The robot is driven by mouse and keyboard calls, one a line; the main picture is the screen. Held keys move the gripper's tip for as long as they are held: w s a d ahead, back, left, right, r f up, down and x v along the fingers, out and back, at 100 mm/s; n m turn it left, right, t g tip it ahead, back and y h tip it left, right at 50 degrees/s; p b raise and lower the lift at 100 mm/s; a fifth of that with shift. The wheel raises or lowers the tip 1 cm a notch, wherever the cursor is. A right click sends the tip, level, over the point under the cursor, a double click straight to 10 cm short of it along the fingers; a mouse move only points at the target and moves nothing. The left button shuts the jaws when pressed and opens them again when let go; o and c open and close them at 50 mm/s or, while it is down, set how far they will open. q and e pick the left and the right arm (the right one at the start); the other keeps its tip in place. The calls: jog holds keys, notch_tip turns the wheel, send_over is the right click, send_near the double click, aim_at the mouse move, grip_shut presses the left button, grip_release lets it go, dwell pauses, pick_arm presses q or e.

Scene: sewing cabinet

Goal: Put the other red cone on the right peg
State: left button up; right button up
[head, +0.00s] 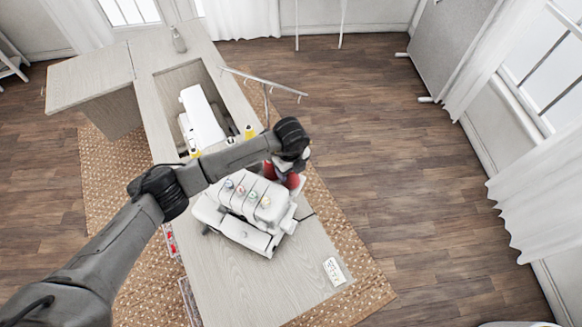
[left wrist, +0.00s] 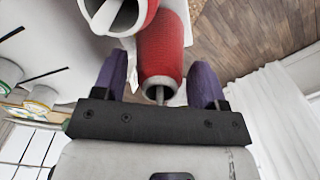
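Two red cones stand close together behind the white serger (head: 243,212) in the head view, a left one (head: 270,170) and a right one (head: 292,181). My left gripper (head: 298,158) is right above them and partly hides them. In the left wrist view one red cone (left wrist: 161,42) lies between the purple fingers of my left gripper (left wrist: 160,68), with a thin peg tip showing at its end. The fingers are apart, with a narrow gap visible beside the cone. My right gripper is not in view.
Several small coloured dials sit on the serger's top. A white sewing machine (head: 201,118) stands in the cabinet recess, with a thin metal thread stand (head: 262,80) beside it. A small card (head: 334,271) lies on the cabinet top (head: 250,285), whose front end is mostly clear.

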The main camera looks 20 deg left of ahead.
pick_arm(q)
jog(key=shift+o, duration=0.9)
